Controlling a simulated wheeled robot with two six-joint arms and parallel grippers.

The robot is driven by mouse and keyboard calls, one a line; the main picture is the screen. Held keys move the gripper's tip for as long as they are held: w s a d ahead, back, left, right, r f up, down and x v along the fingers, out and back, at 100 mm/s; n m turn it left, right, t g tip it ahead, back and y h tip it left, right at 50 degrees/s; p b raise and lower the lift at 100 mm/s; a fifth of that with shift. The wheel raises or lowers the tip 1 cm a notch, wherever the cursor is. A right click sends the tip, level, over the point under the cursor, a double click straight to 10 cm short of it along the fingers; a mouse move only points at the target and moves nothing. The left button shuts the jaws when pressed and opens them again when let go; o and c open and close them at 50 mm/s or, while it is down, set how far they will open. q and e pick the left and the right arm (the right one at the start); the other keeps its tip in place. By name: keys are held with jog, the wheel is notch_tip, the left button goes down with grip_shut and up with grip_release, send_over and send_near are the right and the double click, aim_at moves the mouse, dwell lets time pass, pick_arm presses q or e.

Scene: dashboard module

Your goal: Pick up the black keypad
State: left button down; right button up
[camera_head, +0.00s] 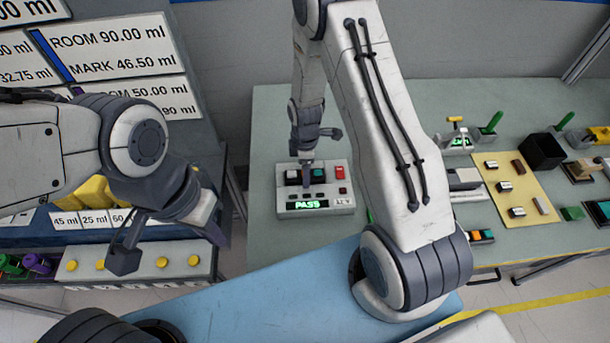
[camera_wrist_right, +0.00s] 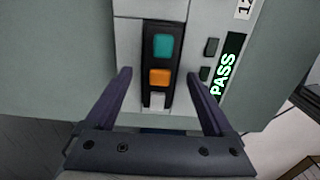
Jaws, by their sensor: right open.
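The black keypad (camera_wrist_right: 160,72) has a teal, an orange and a white button in a row. It sits in the grey dashboard module (camera_head: 335,200) with the green PASS display. In the head view the black keypad (camera_head: 293,182) is partly hidden by my right gripper (camera_head: 307,178). In the right wrist view my right gripper (camera_wrist_right: 158,76) is open, one finger on each side of the keypad, with gaps between the fingers and it. My left gripper (camera_head: 213,232) hangs empty at the left, away from the module; its finger gap does not show clearly.
A red button (camera_head: 340,172) is on the module's right side. Another block with orange and teal buttons (camera_head: 481,236) lies near the table's front edge. A yellow mat (camera_head: 530,215) with small parts and a black bin (camera_head: 542,151) stand to the right. A shelf with signs is left.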

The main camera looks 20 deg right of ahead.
grip_shut()
jog(key=shift+r, duration=0.1)
